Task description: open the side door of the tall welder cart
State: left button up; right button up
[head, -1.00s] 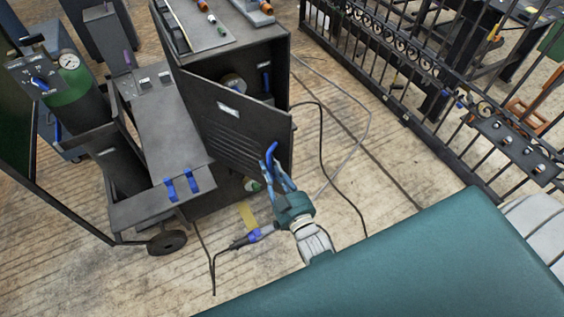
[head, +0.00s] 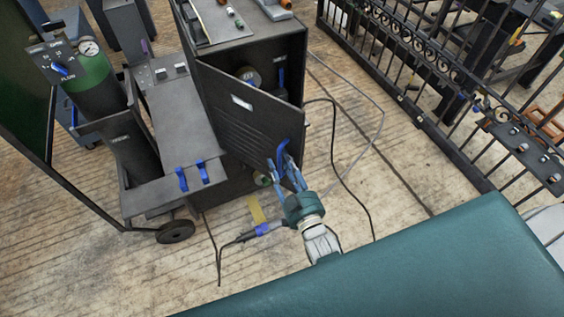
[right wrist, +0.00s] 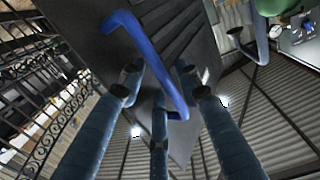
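The tall welder cart (head: 285,52) stands at upper centre in the head view. Its dark side door (head: 232,118) stands partly open, with the cart's inside showing above its top edge. A blue bar handle (head: 283,150) is near the door's free edge. My right gripper (head: 284,168) is at the handle. In the right wrist view, the handle (right wrist: 150,58) runs between the spread fingers of my right gripper (right wrist: 157,88). The fingers are open, and I see no clear grip on the handle. My left gripper is not in view.
A lower cart with a green gas cylinder (head: 84,84) and a wheel (head: 176,231) stands left of the door. A torch (head: 262,229) and cables lie on the plank floor below. An iron gate (head: 405,75) stands at right. Floor between gate and cart is mostly clear.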

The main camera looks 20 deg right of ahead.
jog(key=s, duration=1.1)
jog(key=shift+s+d, duration=0.2)
jog(key=shift+s, duration=0.1)
